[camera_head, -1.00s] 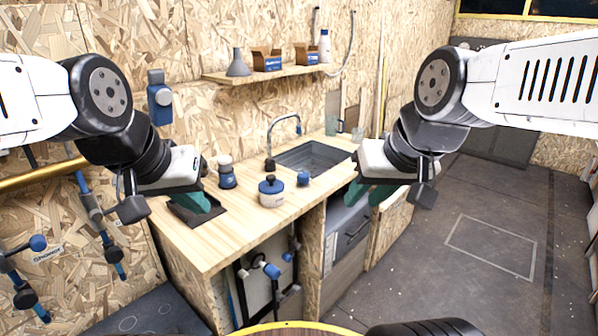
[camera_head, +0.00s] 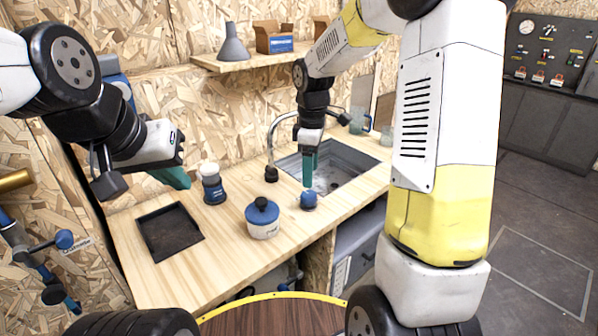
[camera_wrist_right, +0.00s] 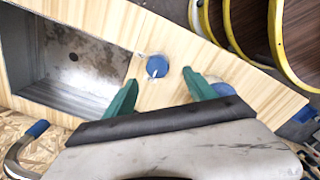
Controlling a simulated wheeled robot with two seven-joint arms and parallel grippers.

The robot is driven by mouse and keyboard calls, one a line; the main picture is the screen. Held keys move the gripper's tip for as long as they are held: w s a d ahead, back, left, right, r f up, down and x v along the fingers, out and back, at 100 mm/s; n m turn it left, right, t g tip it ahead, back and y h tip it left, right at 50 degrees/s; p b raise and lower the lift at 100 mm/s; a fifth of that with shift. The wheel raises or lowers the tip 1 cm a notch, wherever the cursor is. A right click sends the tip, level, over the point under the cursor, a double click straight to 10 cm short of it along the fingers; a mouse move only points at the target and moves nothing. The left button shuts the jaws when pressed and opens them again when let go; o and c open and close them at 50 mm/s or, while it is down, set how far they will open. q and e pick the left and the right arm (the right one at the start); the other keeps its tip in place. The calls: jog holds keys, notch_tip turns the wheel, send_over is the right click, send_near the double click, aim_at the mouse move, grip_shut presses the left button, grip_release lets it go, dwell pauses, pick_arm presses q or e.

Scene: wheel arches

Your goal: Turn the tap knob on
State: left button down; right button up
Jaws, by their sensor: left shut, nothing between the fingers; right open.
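The blue tap knob (camera_head: 308,200) sits on the wooden counter in front of the sink. In the right wrist view the knob (camera_wrist_right: 157,66) lies just beyond and between the two green fingertips. My right gripper (camera_head: 309,182) is open, pointing down just above the knob; in its wrist view the fingers (camera_wrist_right: 165,92) are apart and empty. The curved tap spout (camera_head: 275,140) stands at the left of the sink (camera_head: 330,180). My left gripper (camera_head: 178,180) is shut and empty, above the left part of the counter.
A white pot with a blue lid (camera_head: 262,218) stands left of the knob. A blue-and-white bottle (camera_head: 212,186) and a dark square tray (camera_head: 147,225) are further left. A shelf (camera_head: 250,62) holds a funnel and boxes. Glasses (camera_head: 357,122) stand behind the sink.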

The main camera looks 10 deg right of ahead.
aim_at(309, 194)
jog(key=shift+w+f, duration=0.45)
jog(key=shift+f, duration=0.25)
notch_tip(309, 194, down, 7)
jog(key=shift+c, duration=0.2)
jog(key=c, duration=1.3)
